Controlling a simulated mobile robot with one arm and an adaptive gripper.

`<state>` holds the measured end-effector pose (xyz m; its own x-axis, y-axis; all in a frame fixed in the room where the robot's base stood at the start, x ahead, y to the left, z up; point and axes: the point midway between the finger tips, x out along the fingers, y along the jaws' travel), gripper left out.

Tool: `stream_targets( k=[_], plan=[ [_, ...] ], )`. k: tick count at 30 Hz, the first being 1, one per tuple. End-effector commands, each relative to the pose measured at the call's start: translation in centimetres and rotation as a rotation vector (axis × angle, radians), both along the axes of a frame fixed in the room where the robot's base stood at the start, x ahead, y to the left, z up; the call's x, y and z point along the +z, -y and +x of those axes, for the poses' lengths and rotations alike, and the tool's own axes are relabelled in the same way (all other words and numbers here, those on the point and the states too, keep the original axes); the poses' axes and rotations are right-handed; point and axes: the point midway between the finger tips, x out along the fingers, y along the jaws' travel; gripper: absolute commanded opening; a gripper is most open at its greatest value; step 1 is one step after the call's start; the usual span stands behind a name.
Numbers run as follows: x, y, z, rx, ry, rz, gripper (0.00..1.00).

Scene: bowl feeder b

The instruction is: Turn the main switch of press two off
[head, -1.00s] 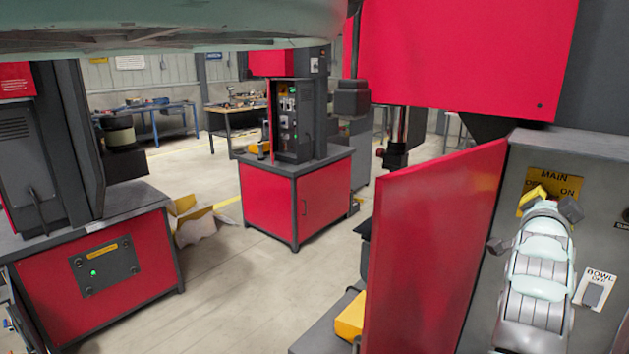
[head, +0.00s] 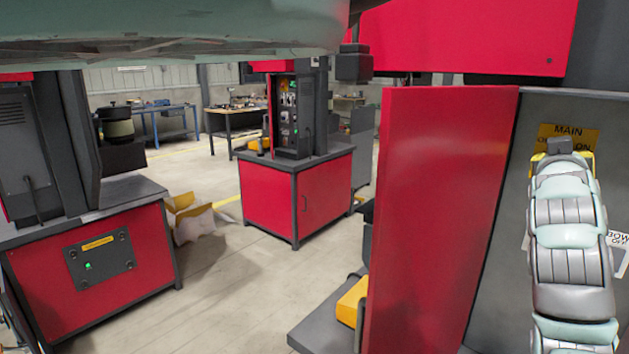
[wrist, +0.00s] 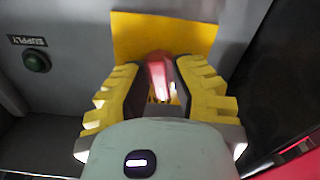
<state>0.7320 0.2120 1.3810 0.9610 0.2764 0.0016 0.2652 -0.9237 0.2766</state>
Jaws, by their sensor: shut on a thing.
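The main switch has a red handle (wrist: 157,75) in front of a yellow plate (wrist: 130,35) in the wrist view. In the head view the plate, lettered MAIN with OFF and ON partly covered (head: 568,131), is on the grey panel at the right. My gripper (wrist: 158,68) has its yellow-ridged fingers on both sides of the red handle and is shut on it. In the head view my gripper (head: 563,152) reaches up to the plate's lower edge and hides the handle. The handle's exact angle cannot be told.
An open red door (head: 430,220) stands just left of my arm. A BOWL label (head: 617,240) is partly hidden by my arm. A green lamp or button (wrist: 37,61) under a SUPPLY label is left of the switch in the wrist view. Open floor (head: 240,290) lies left.

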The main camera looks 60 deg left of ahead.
Motion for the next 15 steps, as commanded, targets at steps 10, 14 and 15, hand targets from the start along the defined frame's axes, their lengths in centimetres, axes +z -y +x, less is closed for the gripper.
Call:
stream_targets(
  k=[10, 14, 15],
  plan=[
    [-0.56, -0.04, 0.11, 0.000, 0.067, -0.290, 0.00],
    [-0.57, -0.02, 0.13, 0.001, 0.089, -0.370, 0.00],
    [-0.57, -0.03, 0.13, 0.001, 0.095, -0.391, 0.00]
  ],
)
